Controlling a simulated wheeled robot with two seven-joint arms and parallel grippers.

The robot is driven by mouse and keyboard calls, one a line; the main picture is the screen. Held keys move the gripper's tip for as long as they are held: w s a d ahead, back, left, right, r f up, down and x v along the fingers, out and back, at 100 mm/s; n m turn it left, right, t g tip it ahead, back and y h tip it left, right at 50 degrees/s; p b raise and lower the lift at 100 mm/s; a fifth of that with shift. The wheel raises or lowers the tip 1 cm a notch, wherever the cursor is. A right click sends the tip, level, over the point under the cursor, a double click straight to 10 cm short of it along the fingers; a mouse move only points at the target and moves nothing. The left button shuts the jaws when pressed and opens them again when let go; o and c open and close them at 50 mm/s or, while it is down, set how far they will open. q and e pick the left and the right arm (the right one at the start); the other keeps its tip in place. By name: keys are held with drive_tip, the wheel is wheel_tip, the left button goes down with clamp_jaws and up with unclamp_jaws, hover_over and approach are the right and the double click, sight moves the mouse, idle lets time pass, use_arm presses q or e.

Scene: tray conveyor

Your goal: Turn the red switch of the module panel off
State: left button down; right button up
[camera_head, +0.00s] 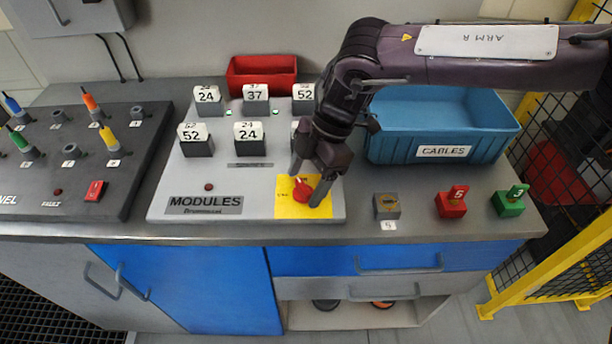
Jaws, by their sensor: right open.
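The module panel (165,208) is a light grey board lying on the counter, labelled MODULES. Its red switch (301,191) is a rotary knob on a yellow square (285,208) at the panel's front right corner. My right gripper (306,200) comes down from the upper right over the knob. Its jaws are open, with one finger on the left of the knob and one on the right. I cannot tell whether the fingers touch it. Part of the knob's surroundings is hidden behind the gripper. My left gripper is not in view.
Several numbered modules, one of them the 52 block (197,145), stand on the panel. A red bin (262,88) and a blue CABLES bin (440,153) stand behind. Grey (387,206), red (451,203) and green (509,202) blocks sit at right. A dark panel (75,190) with plugs lies left.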

drive_tip(key=shift+f, duration=0.1)
drive_tip(key=c, duration=1)
drive_tip(key=shift+a, duration=0.1)
drive_tip(key=n+g+p, duration=0.1)
drive_tip(key=n+p, duration=0.1)
drive_tip(key=shift+n, duration=0.4)
drive_tip(key=n+p, duration=0.1)
drive_tip(key=n+g+h+p, duration=0.1)
drive_tip(key=n, duration=0.1)
drive_tip(key=shift+w+a+r+n+h+p, duration=0.1)
drive_tip(key=shift+a+r+n+h+p, duration=0.1)
drive_tip(key=shift+n+h+p, duration=0.15)
drive_tip(key=n+h+p, duration=0.1)
drive_tip(key=n+p, duration=0.1)
drive_tip(key=n, duration=0.1)
drive_tip(key=shift+a+f+n+h+p, duration=0.15)
drive_tip(key=shift+n+h+p, duration=0.4)
drive_tip(key=shift+n, duration=1)
